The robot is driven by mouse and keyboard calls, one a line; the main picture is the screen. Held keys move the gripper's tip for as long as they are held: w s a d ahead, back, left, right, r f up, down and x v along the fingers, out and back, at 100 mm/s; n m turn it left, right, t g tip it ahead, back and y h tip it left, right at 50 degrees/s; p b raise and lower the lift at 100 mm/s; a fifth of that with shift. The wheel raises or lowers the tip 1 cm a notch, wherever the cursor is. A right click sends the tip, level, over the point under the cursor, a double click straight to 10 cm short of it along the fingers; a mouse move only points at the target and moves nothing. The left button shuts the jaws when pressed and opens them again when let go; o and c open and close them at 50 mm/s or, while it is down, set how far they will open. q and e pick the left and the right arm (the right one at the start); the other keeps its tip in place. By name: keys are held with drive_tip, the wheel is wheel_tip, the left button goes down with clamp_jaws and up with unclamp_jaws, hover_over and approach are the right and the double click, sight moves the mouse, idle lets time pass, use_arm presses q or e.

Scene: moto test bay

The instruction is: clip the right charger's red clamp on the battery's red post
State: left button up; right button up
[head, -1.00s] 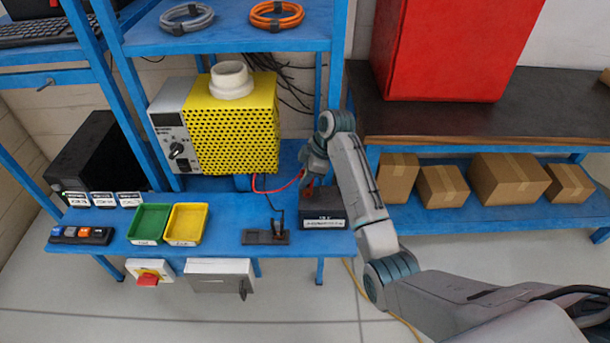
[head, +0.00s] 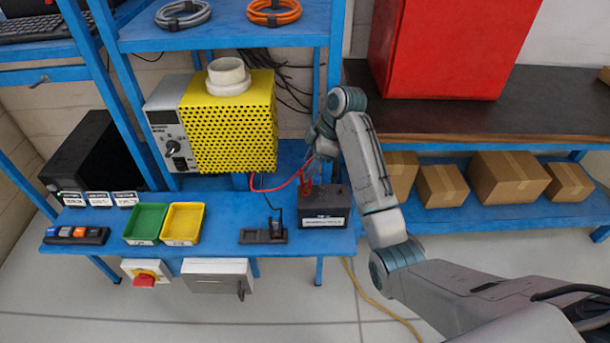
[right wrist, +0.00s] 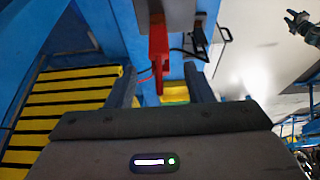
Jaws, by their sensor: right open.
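The battery (head: 323,212) is a dark box with a white label at the right end of the blue bench. The red clamp (head: 306,186) stands upright at the battery's left top, with its red cable looping left to the yellow charger (head: 235,130). The red post is hidden, so I cannot tell how the jaws sit on it. My right gripper (head: 317,158) is just above the clamp. In the right wrist view the right gripper (right wrist: 162,88) is open, with the red clamp (right wrist: 158,52) between and beyond its fingers, apart from both.
A black clamp (head: 274,222) stands on a small dark plate left of the battery. Green (head: 148,223) and yellow (head: 184,223) trays lie further left. A blue shelf (head: 225,37) hangs above the charger. A blue upright stands behind my right gripper.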

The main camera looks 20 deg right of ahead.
drive_tip(key=shift+p+v, duration=1.6)
drive_tip(key=shift+v, duration=1)
drive_tip(key=shift+f, duration=0.1)
